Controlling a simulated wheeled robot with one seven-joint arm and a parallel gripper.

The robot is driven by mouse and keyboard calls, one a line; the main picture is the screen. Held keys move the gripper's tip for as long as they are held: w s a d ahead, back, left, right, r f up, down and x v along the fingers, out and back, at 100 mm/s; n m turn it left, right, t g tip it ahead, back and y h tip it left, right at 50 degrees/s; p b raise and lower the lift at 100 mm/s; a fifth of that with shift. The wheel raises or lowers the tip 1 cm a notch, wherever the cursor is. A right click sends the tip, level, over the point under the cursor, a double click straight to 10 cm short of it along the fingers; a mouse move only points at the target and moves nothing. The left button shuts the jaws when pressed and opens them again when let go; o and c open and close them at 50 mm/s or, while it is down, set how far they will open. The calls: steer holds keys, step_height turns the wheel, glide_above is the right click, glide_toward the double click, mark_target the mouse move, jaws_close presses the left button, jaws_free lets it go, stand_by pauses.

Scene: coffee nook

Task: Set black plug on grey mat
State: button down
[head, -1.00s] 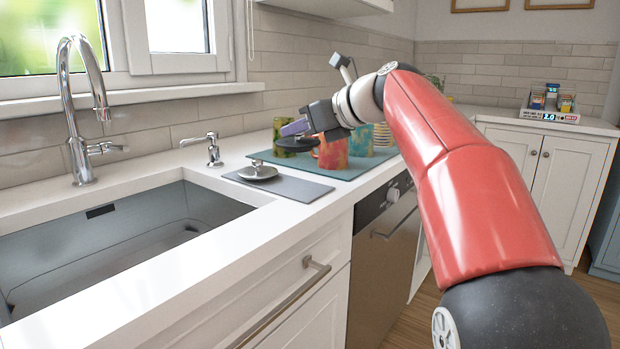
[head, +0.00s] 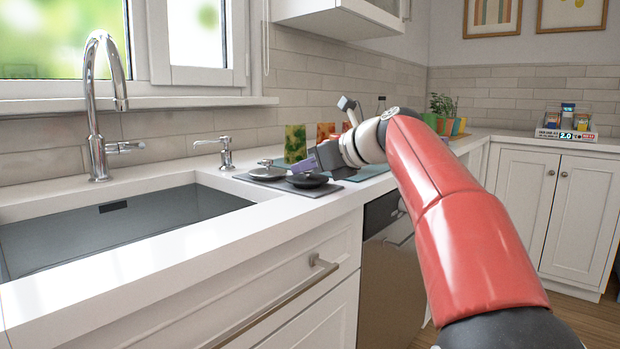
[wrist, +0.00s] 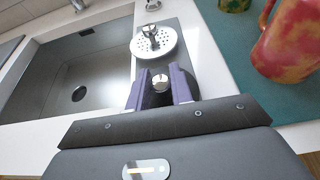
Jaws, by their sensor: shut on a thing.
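The black plug (head: 307,181) is a dark round disc with a small knob. It is over the right part of the grey mat (head: 279,187), low and level; I cannot tell whether it touches the mat. My gripper (head: 309,166) is shut on the plug's knob from above. In the wrist view, the purple fingers of my gripper (wrist: 160,85) stand on both sides of the shiny knob, and the plug's disc is mostly hidden. The grey mat (wrist: 188,52) runs beyond the fingers there.
A silver strainer plug (head: 267,173) lies on the mat's left part, close to the black plug; its holes show in the wrist view (wrist: 153,43). The sink (head: 120,225) is to the left. A red-yellow mug (wrist: 288,42) stands on the teal mat (wrist: 240,62) to the right.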

steer(key=c, duration=1.2)
jaws_free()
steer(key=shift+c, duration=0.2)
steer(key=p+v, duration=0.1)
steer(key=v, duration=1.1)
steer(key=s+d+f+n+g+h, duration=0.1)
steer(key=s+d+f+n+h, duration=0.2)
steer(key=s+f+n, duration=0.5)
steer(key=s+d+f+n+g+h, duration=0.1)
steer(key=s+d+f+n+h, duration=0.2)
steer(key=s+f+n, duration=0.6)
steer(key=s+d+f+n+h, duration=0.3)
steer(key=s+f+n, duration=0.5)
steer(key=f, duration=0.8)
steer(key=s+h, duration=0.1)
steer(key=s, duration=0.2)
steer(key=shift+s+f+n+g+h+p, duration=0.2)
steer(key=shift+f+n+g+h+p, duration=0.1)
steer(key=shift+f+g+h, duration=0.1)
